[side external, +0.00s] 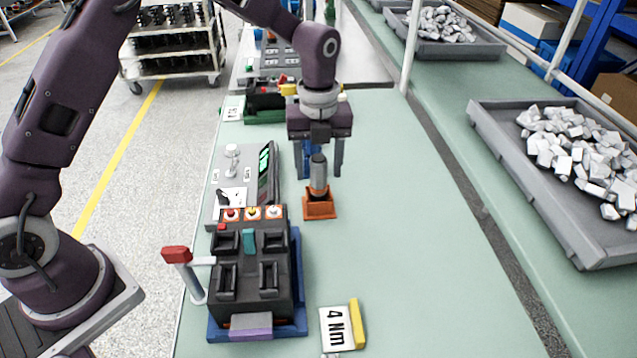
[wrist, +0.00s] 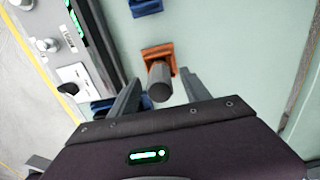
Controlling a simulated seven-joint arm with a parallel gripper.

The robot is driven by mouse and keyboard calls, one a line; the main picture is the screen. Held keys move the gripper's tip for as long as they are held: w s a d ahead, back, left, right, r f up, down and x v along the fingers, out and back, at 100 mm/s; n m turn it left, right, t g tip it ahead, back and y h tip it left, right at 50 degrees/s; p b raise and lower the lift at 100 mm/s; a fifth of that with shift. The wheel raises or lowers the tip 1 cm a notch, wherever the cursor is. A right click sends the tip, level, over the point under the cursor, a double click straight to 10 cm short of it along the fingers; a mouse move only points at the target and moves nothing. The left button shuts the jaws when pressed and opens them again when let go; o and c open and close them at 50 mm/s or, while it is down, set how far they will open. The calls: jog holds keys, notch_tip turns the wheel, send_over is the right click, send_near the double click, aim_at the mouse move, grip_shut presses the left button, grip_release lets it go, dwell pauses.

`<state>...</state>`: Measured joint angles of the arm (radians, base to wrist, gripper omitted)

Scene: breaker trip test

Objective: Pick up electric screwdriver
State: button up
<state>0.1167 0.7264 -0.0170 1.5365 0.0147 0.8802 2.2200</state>
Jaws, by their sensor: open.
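The electric screwdriver (side external: 318,176) stands upright in an orange holder (side external: 319,207) on the green table, with a grey and black upper body and an orange-brown lower part. In the wrist view the screwdriver (wrist: 159,82) shows from above, its dark end toward the camera, with the orange holder (wrist: 157,53) behind it. My gripper (side external: 320,172) is open, its fingers pointing down close to the screwdriver's upper part. In the wrist view the gripper fingers (wrist: 160,95) lie to the left and right of the screwdriver, with a gap visible on the left. Contact is not visible.
A black breaker unit (side external: 250,265) on a blue base, with a red-tipped lever (side external: 176,255), stands in front of the holder. A grey control panel (side external: 240,185) is to the left. A "4 Nm" sign (side external: 336,328) stands near the front. The table right of the holder is clear.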

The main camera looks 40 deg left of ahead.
notch_tip(320, 180, down, 2)
jog(key=shift+f, duration=0.1)
grip_shut()
jog(key=r, duration=1)
jog(key=shift+s+a+r, duration=0.2)
jog(key=shift+s+r, duration=0.05)
jog(key=shift+s, duration=0.05)
jog(key=s+a+r, duration=0.2)
jog(key=s+r, duration=0.2)
jog(key=s, duration=0.5)
jog(key=s+a+r, duration=0.2)
jog(key=s+r, duration=0.2)
jog(key=s, duration=0.4)
jog(key=shift+s+a, duration=0.15)
jog(key=shift+s, duration=0.25)
